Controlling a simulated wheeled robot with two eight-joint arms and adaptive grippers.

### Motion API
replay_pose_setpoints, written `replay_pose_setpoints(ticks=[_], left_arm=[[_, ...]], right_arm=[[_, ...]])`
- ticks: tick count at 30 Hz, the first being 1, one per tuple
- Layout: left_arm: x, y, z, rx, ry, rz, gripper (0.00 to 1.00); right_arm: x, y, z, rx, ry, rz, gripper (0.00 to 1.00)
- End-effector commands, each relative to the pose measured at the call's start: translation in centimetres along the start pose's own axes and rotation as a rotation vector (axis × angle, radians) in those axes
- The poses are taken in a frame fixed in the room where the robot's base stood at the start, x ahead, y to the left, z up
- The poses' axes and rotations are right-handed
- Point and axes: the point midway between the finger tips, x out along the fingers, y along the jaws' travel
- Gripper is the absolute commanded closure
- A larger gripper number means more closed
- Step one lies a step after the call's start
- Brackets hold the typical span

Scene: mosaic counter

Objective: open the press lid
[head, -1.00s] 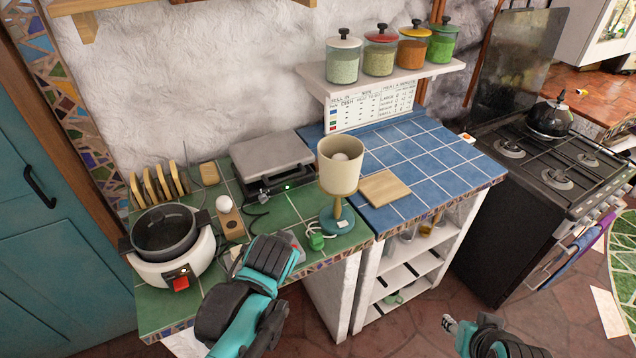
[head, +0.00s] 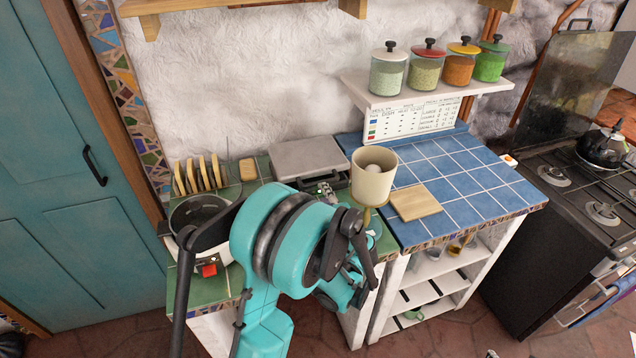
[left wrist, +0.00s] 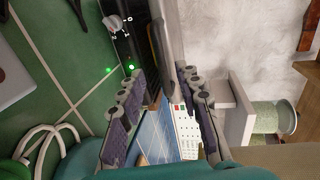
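The press (head: 308,155) stands at the back of the green tiled counter, its flat grey lid lying closed. In the left wrist view its front shows a knob (left wrist: 118,24) and a lit green lamp. The dark lid handle (left wrist: 155,55) shows there beside the grey lid. My left gripper (left wrist: 164,80) is open at the press front, its two padded fingers on either side of the lid's handle edge; I cannot tell whether they touch it. In the head view my own arm hides most of this gripper. Only a small tip of my right gripper (head: 490,354) shows at the bottom edge.
A white cooker (head: 172,246) and a toast rack (head: 200,175) are on the left. A wooden board (head: 414,201) lies on the blue tiles. A jar shelf (head: 440,88) hangs above.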

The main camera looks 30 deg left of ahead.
Motion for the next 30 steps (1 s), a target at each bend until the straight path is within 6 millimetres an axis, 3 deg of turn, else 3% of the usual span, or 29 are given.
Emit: replay_pose_setpoints(ticks=[5,15,27,28,30], left_arm=[[1.5,0.1,0.0,0.01,-0.004,-0.012,0.66],[6.8,0.1,0.0,0.009,-0.003,-0.01,0.66],[7.9,-0.1,0.0,0.008,-0.001,-0.01,0.66],[7.9,-0.1,0.0,0.008,-0.001,-0.01,0.69],[7.9,-0.1,0.0,0.008,-0.001,-0.009,0.87]], right_arm=[[0.2,0.0,0.2,0.0,0.0,0.0,0.6],[1.1,0.0,0.8,0.0,0.0,0.0,0.6],[1.2,0.0,0.8,0.0,0.0,0.0,0.6],[1.2,0.0,0.8,0.0,0.0,0.0,0.6],[1.2,0.0,0.8,0.0,0.0,0.0,0.6]])
